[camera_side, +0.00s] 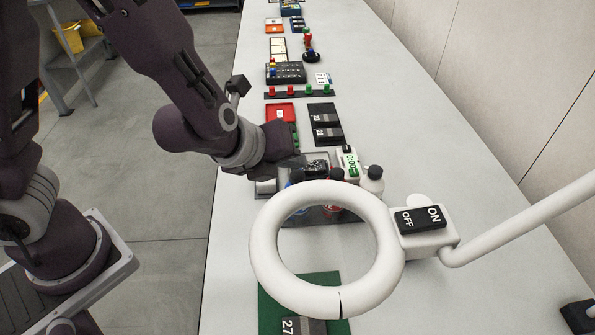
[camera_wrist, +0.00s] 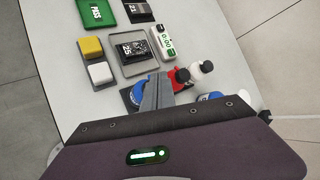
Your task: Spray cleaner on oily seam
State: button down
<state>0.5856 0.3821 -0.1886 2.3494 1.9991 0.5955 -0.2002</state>
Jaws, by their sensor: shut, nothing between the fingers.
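My gripper (camera_wrist: 157,88) is shut and empty, above a group of bottles and cans in the wrist view. A red bottle with a black cap (camera_wrist: 182,78) and a white bottle with a dark cap (camera_wrist: 201,70) stand just right of the fingers. The white bottle also shows in the side view (camera_side: 372,182). I cannot tell which one is the spray cleaner. A dark plate marked 25 (camera_wrist: 131,52) lies in a shallow clear-rimmed tray (camera_wrist: 146,70) beyond the fingers. I cannot make out an oily seam. In the side view, the arm and a ring partly hide this area.
A white ring lamp (camera_side: 262,235) with an ON/OFF switch overhangs the near bench. A timer (camera_wrist: 163,42) stands right of the tray; yellow (camera_wrist: 91,48) and white (camera_wrist: 100,73) blocks lie left. Blue-topped items (camera_wrist: 138,91) crowd the fingers. The bench's right side (camera_side: 450,150) is clear.

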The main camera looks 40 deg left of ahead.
aim_at(293, 177)
jog(key=shift+f, duration=0.1)
dwell(0.4)
jog(key=shift+f, duration=0.35)
jog(key=shift+f, duration=0.25)
dwell(0.4)
jog(key=shift+r, duration=0.75)
notch_tip(293, 177, up, 6)
dwell(0.6)
